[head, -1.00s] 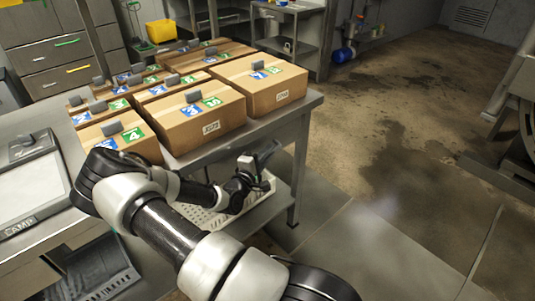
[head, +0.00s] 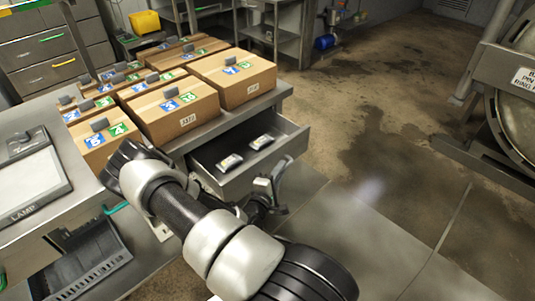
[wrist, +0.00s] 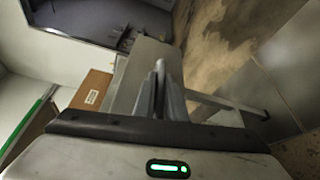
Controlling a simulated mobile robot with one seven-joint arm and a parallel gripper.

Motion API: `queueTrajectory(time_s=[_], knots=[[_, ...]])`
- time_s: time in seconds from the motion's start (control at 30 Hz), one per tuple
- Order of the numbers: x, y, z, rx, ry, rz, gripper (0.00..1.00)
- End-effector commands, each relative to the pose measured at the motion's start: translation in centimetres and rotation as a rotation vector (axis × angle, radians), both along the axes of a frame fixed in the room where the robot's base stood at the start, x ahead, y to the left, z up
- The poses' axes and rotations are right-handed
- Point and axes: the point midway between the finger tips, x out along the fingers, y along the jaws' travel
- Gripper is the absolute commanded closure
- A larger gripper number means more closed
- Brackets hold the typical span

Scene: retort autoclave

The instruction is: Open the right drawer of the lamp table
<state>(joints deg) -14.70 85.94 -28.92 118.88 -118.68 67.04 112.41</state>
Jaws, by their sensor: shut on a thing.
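A grey drawer (head: 206,183) stands pulled out from under the steel table top that bears the cartons, in the middle of the head view. Two small pale, dark-edged items (head: 230,162) lie inside it. My gripper (head: 268,187) is at the drawer's front, shut on what appears to be its handle, which the fingers largely hide. In the wrist view the closed fingers (wrist: 162,88) stand against a grey panel. The lamp unit (head: 30,180), marked LAMP, lies on the left table top.
Several cartons (head: 175,110) cover the steel table (head: 285,91). A black tray (head: 85,262) sits low at left. Floor to the right is free, with a large round metal vessel (head: 515,125) at far right.

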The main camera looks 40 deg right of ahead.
Motion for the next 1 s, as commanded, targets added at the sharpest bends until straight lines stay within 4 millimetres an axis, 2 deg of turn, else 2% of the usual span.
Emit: queueTrajectory(time_s=[0.03,0.2,0.4,0.6,1.0], knots=[[-1.5,-0.2,0.4,0.000,0.007,-0.003,1.00],[-4.9,-0.4,0.3,-0.001,0.004,-0.003,1.00],[-7.4,-0.6,0.1,0.000,0.001,-0.002,1.00],[-8.4,-0.7,0.0,0.000,-0.001,-0.001,1.00],[-8.5,-0.7,0.0,-0.001,0.000,-0.001,1.00]])
